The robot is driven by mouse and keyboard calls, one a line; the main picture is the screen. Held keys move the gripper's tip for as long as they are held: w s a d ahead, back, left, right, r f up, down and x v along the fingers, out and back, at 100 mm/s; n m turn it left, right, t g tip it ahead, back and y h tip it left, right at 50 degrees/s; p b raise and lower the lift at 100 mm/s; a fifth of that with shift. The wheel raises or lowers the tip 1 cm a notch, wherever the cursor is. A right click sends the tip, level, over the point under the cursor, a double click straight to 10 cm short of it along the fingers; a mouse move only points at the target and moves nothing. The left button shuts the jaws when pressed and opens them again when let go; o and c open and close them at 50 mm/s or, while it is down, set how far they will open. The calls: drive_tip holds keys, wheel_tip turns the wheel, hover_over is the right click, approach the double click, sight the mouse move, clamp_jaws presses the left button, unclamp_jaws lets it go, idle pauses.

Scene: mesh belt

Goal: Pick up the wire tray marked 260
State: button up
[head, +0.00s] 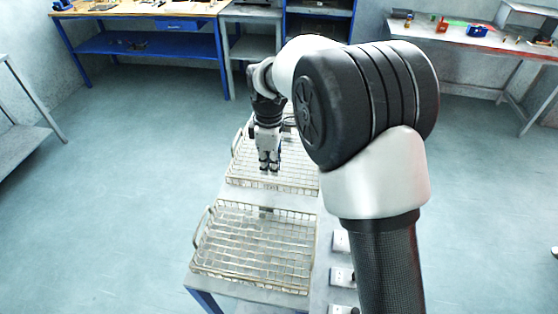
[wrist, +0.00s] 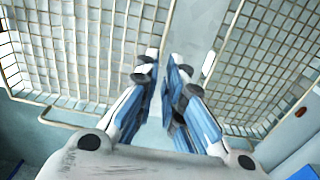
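Two wire mesh trays lie on a bench. The near tray (head: 255,250) has a raised handle on its left side. The far tray (head: 300,180) lies behind it, partly hidden by my arm and gripper. No 260 mark is readable on either. My gripper (head: 269,168) points down over the near part of the far tray, close to the gap between the trays. In the wrist view my gripper (wrist: 164,72) is partly open, with an empty narrow space between its fingers. Mesh shows on the left (wrist: 105,45) and right (wrist: 255,70), with a pale strip between.
The bench (head: 235,307) carries small white plates with dark parts (head: 341,276) along its right side, partly behind my arm. A blue-framed workbench (head: 140,43) stands at the back left and a cluttered table (head: 460,36) at the back right. The floor on the left is clear.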

sight(271, 183)
wheel_tip(271, 183, down, 8)
drive_tip(key=shift+a+b, duration=0.1)
drive_tip(key=shift+b, duration=1.1)
drive_tip(key=shift+r, duration=0.1)
clamp_jaws()
